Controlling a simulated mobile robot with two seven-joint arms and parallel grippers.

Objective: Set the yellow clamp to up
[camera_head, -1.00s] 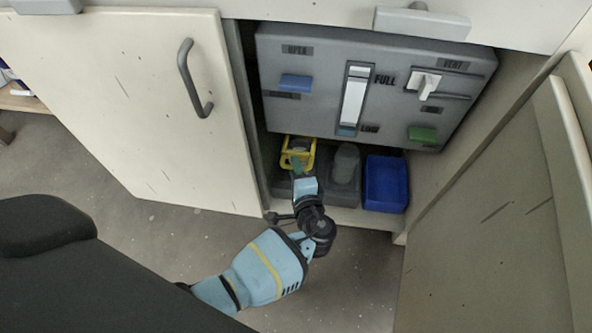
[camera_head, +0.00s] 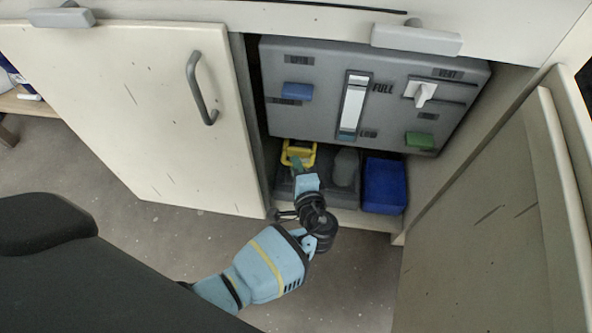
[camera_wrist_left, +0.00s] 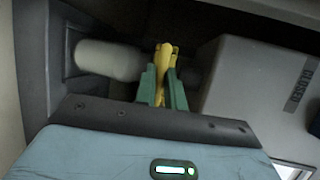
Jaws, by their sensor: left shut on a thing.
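The yellow clamp (camera_head: 299,147) sits low in the cabinet, at the left under the grey panel. In the left wrist view, the yellow clamp (camera_wrist_left: 162,62) shows edge-on between the green fingers. My left gripper (camera_head: 297,163) reaches into the cabinet from below and is shut on the clamp; its fingers (camera_wrist_left: 162,84) also show in the left wrist view. The gripper hides part of the clamp, and its exact angle is hard to tell. My right gripper is not in view.
The grey panel (camera_head: 325,85) above carries a blue lever (camera_head: 297,91), a gauge (camera_head: 353,105), a white switch (camera_head: 424,93) and a green lever (camera_head: 420,140). A blue bin (camera_head: 384,185) stands right of the clamp. The open cabinet door (camera_head: 135,115) is at the left.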

